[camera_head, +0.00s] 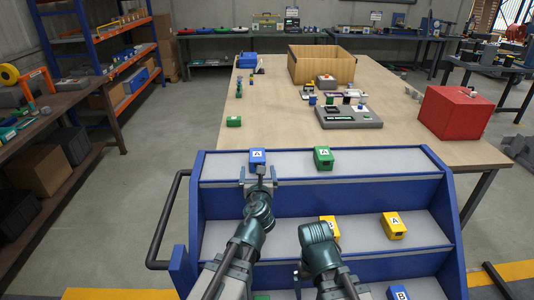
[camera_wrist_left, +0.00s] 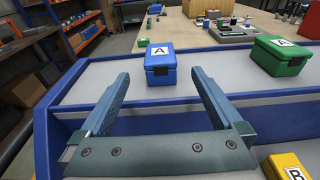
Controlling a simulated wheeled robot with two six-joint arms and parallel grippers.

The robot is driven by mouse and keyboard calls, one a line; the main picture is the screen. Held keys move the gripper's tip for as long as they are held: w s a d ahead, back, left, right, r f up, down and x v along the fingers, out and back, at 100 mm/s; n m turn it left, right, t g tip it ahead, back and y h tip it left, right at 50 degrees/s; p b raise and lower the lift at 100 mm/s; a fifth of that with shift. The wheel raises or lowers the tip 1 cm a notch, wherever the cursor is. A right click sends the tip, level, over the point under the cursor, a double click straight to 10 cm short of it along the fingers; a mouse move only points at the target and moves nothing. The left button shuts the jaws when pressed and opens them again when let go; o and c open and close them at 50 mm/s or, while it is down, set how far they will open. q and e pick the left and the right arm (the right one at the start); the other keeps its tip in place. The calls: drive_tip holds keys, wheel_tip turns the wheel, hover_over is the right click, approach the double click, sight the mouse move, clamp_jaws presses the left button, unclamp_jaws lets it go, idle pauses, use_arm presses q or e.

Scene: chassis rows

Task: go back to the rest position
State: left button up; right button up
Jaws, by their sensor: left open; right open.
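My left gripper (camera_head: 258,178) is open and empty at the front edge of the rack's top shelf, just in front of a blue box marked A (camera_head: 257,157). In the left wrist view its two fingers (camera_wrist_left: 160,105) are spread apart, and the blue box (camera_wrist_left: 160,66) stands beyond them, not gripped. My right gripper (camera_head: 319,236) is over the rack's middle, right of the left arm; its fingers are hard to make out. No object shows in it.
The blue rack (camera_head: 350,205) holds a green box (camera_head: 323,158) on top and yellow boxes (camera_head: 394,226) on the middle shelf. Behind it, a wooden table (camera_head: 270,120) carries a wooden crate (camera_head: 320,66), a grey tray (camera_head: 350,117) and a red box (camera_head: 455,111). Floor to the left is clear.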

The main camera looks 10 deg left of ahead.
sight(257, 154)
use_arm(q)
drive_tip(key=b+x, duration=0.2)
drive_tip(key=x, duration=1)
drive_tip(key=shift+w, duration=0.15)
drive_tip(key=shift+r, duration=0.1)
